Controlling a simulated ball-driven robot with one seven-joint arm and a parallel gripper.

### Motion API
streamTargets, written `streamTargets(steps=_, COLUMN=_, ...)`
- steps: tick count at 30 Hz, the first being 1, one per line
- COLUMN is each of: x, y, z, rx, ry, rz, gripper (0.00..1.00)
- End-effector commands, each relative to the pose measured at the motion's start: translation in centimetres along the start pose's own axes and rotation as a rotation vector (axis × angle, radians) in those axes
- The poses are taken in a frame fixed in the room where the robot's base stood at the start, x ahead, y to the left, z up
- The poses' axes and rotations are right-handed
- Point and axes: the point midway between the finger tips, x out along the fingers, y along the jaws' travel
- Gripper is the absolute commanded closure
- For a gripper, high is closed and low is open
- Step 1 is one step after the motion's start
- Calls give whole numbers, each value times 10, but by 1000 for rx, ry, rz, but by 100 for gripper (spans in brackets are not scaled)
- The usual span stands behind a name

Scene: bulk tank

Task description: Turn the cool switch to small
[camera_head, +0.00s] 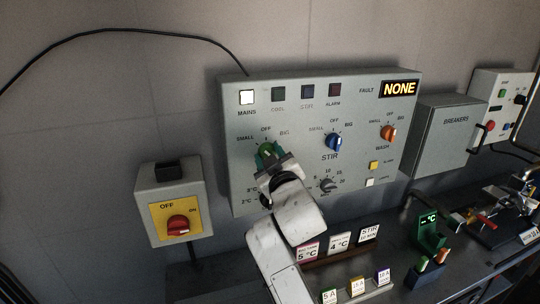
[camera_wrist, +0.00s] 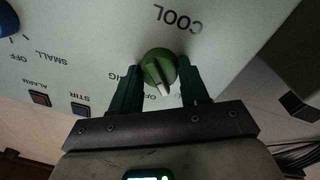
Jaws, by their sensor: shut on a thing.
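The cool switch (camera_wrist: 157,66) is a green round knob with a white pointer, on the grey control panel (camera_head: 300,95). In the wrist view the panel shows upside down, with COOL printed above the knob. The pointer faces down toward my gripper's palm, near the partly hidden OFF lettering. My gripper (camera_wrist: 159,72) is shut on the knob, one dark green finger on each side. In the head view my gripper (camera_head: 270,158) covers most of the knob and hides its pointer. SMALL, OFF and BIG labels (camera_head: 284,133) show around it.
The blue stir knob (camera_head: 334,142) and orange wash knob (camera_head: 388,133) sit to the right on the panel. A grey dial (camera_head: 327,185) is below. Signs and small items stand on the bench below.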

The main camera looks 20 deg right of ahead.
Motion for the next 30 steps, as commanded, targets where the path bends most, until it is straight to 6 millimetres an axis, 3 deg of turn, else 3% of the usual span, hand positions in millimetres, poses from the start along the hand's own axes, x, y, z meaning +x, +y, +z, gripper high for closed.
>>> streamTargets(steps=9, x=0, y=-1, z=1, rx=-126, ry=8, rz=-4, gripper=86)
streamTargets(steps=26, x=0, y=-1, z=1, rx=-153, ry=10, rz=-4, gripper=86)
streamTargets(steps=27, x=0, y=-1, z=1, rx=-153, ry=10, rz=-4, gripper=51)
streamTargets(steps=30, x=0, y=-1, z=1, rx=-152, ry=10, rz=-4, gripper=42)
